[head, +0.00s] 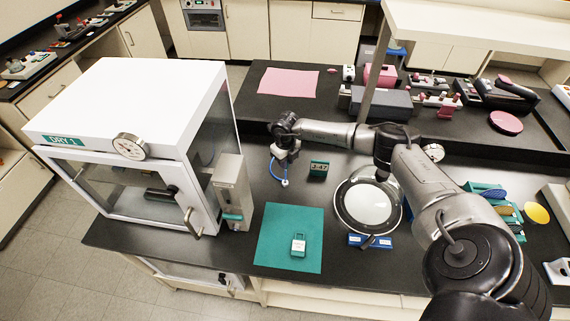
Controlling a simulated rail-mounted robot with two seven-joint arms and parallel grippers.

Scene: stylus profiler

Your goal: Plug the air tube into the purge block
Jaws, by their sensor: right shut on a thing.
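My right gripper (285,154) comes in from the right and points down above the black bench, to the right of the white cabinet. It is shut on the blue air tube (274,167), which curves below the fingers to a pale end at about bench height. Whether that end touches the bench I cannot tell. No block is plainly marked as the purge block. A tall grey block (231,180) with a teal band stands against the cabinet's right side, apart from the tube; it may be the purge block. My left gripper is not in view.
The white cabinet (140,95) marked DRY 1 has a gauge and door handle. A dark green J-47 block (319,168) stands just right of the gripper. A teal mat (275,252) bears a small tagged item. A round magnifier (368,203) stands to the right.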

